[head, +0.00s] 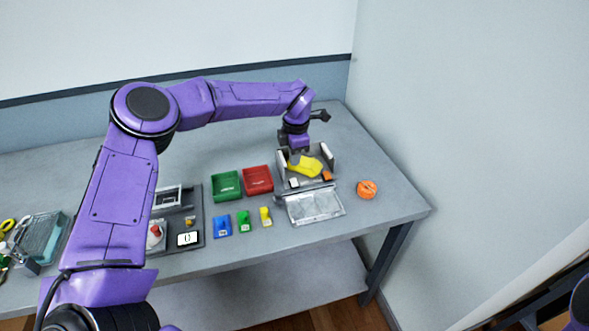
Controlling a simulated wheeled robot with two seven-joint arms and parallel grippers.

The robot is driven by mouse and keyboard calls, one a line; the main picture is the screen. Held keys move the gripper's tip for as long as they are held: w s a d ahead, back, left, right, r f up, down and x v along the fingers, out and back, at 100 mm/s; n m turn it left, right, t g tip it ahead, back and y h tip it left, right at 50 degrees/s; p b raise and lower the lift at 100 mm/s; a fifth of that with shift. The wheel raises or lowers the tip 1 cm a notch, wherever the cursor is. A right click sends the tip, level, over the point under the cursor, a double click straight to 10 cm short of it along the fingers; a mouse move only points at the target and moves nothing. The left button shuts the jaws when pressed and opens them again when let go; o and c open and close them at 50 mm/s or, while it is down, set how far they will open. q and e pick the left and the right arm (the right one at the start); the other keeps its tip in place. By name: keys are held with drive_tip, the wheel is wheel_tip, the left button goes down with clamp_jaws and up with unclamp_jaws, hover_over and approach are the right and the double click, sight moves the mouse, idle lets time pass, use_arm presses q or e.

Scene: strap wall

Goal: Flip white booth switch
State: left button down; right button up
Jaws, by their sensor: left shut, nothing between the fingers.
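A grey open-topped booth (332,158) stands at the right part of the table, with a yellow object (310,168) lying inside. A small white switch (293,182) sits at the booth's front left, and a small orange block (327,175) at its front right. My left gripper (296,158) points down into the booth, shut and empty. It is behind the white switch and beside the yellow object; whether it touches the yellow object I cannot tell. My right gripper is not in view.
A clear, shiny panel (315,205) lies in front of the booth. An orange round object (367,189) is to the right. Green (226,186) and red (258,180) trays and small blue, green and yellow blocks lie left. A wall rises close at right.

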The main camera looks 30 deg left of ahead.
use_arm(q)
drive_tip(key=r, duration=0.4)
drive_tip(key=r+b, duration=0.1)
drive_tip(key=shift+d+r, duration=0.35)
drive_tip(key=shift+r, duration=0.05)
drive_tip(key=shift+f, duration=0.1)
